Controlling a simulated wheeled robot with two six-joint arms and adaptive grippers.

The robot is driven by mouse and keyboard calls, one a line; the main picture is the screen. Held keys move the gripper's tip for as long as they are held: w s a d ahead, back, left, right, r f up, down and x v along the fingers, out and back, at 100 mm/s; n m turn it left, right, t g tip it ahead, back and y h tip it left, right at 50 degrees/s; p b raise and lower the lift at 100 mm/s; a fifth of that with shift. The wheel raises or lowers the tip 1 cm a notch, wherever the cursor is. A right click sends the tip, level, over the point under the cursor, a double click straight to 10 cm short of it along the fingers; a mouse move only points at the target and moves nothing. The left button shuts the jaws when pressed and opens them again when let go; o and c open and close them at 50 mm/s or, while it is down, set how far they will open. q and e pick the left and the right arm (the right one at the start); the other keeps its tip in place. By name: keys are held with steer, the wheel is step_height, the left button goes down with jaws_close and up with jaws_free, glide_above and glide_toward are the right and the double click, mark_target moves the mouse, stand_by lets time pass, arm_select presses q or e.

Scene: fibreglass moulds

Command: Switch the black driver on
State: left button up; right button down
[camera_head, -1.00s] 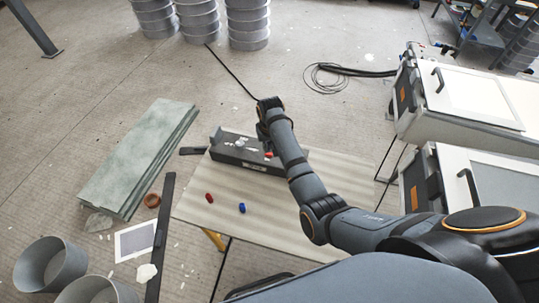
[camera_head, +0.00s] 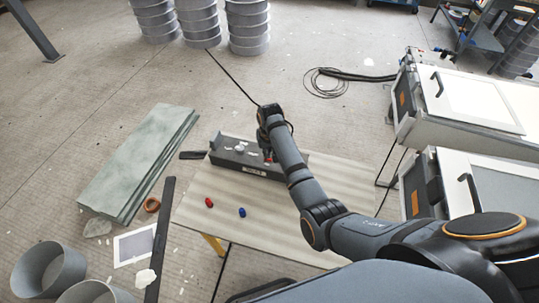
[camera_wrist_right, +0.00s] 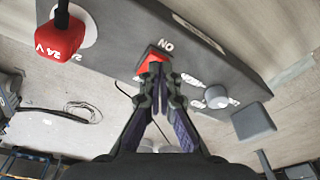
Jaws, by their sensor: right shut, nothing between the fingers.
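The black driver (camera_head: 232,150) is a long dark box lying on the far part of the table. In the right wrist view its face (camera_wrist_right: 140,25) fills the top, with a red rocker switch (camera_wrist_right: 150,58) beside white "ON" lettering. A red plug marked 24 V (camera_wrist_right: 58,40) sits at the left, and a grey round knob (camera_wrist_right: 216,96) at the right. My right gripper (camera_wrist_right: 157,76) is shut and empty, its fingertips at the red switch; I cannot tell whether they press it. In the head view my right wrist hides the fingertips. My left gripper is not in view.
A red piece (camera_head: 209,202) and a blue piece (camera_head: 242,212) lie on the bare table (camera_head: 290,225). Green-grey boards (camera_head: 135,165) lie on the floor at the left. White cabinets (camera_head: 470,100) stand at the right.

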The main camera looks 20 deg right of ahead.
steer(key=shift+f+b, duration=0.45)
steer(key=shift+f, duration=0.55)
stand_by(0.8)
step_height(320, 180, up, 7)
steer(key=p, duration=0.8)
stand_by(0.4)
